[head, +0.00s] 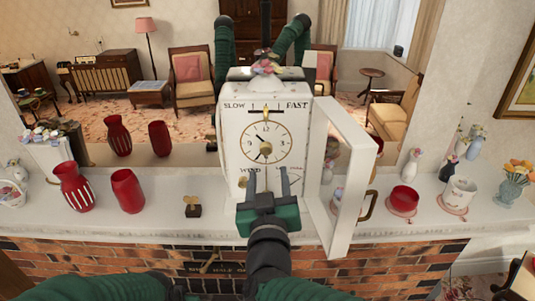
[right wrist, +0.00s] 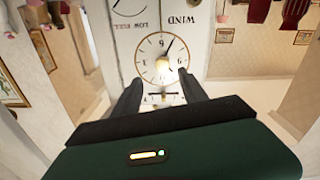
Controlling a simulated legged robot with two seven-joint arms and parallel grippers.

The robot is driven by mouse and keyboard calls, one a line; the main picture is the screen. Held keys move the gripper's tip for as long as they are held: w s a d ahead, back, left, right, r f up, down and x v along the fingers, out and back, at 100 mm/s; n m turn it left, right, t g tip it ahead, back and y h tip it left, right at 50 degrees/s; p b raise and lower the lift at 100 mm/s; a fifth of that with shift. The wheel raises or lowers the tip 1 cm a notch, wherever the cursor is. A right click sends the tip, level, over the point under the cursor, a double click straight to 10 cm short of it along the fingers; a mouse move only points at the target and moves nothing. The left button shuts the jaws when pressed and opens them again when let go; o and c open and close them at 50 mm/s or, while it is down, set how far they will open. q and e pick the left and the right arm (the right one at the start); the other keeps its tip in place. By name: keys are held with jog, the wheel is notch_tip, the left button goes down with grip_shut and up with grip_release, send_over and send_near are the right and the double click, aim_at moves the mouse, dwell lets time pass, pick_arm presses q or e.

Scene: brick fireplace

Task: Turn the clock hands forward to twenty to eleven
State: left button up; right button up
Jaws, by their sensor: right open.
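The white clock (head: 233,160) stands upright on the mantel with its white-framed door (head: 347,190) swung open to the right. Its round dial (head: 281,136) is uncovered. A dark hand (head: 264,151) points down and slightly left, near seven; I cannot clearly separate a second hand. The right wrist view shows the dial (right wrist: 147,68) upside down, with a dark hand (right wrist: 169,47) pointing to the upper right. My right gripper (head: 268,178) is open and empty, with its fingertips in front of the clock's lower face, just below the dial. My left gripper is not in view.
Red vases (head: 128,190) and a small gold ornament (head: 192,207) stand left of the clock. A mirror behind reflects the room and me. The open door limits room on the right.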

aim_at(266, 152)
jog(key=w, duration=0.2)
jog(key=w+p, duration=0.1)
jog(key=w, duration=0.2)
jog(key=w+a, duration=0.1)
jog(key=w, duration=0.1)
jog(key=shift+w+r+p, duration=0.15)
jog(key=shift+p, duration=0.15)
jog(key=shift+w+d, duration=0.3)
jog(key=shift+w, duration=0.15)
jog(key=shift+d, duration=0.15)
jog(key=shift+a, duration=0.2)
grip_shut()
